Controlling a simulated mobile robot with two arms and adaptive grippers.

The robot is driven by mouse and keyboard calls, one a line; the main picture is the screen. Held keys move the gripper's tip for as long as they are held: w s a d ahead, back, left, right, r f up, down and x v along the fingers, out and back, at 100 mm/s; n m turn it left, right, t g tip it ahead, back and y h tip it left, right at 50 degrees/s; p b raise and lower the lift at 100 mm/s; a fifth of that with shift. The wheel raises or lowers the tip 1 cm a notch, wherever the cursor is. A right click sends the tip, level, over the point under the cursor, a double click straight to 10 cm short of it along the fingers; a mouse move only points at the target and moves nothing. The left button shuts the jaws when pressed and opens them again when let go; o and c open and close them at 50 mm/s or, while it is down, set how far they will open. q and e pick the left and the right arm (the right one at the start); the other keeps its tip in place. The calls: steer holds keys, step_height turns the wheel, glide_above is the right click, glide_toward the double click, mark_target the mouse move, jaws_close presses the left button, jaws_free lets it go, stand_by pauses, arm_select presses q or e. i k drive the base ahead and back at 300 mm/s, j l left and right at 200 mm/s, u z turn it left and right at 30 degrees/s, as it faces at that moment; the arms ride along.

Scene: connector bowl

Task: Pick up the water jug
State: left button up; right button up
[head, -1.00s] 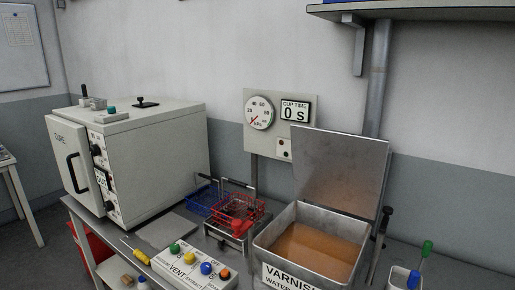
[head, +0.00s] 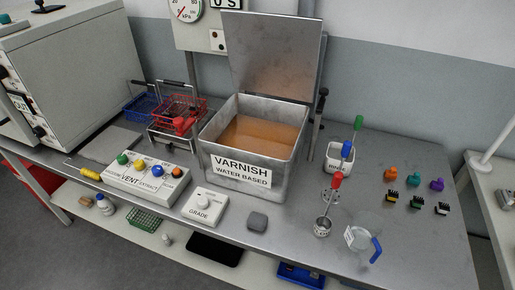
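A small pale jug (head: 361,239) with a blue handle stands on the steel bench near its front right edge in the head view. It looks like the water jug; the label on it is too small to read. The handle points to the right. Neither of my grippers is in view.
A small metal cup (head: 322,228) with a red-handled tool stands close left of the jug. Behind are a white holder (head: 338,160) with coloured-handled tools and an open varnish tank (head: 240,190). Several coloured connectors (head: 415,177) lie to the right. Bare bench (head: 425,245) lies right of the jug.

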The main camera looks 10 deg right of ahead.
mark_target(358, 242)
steer(key=z, duration=1.5)
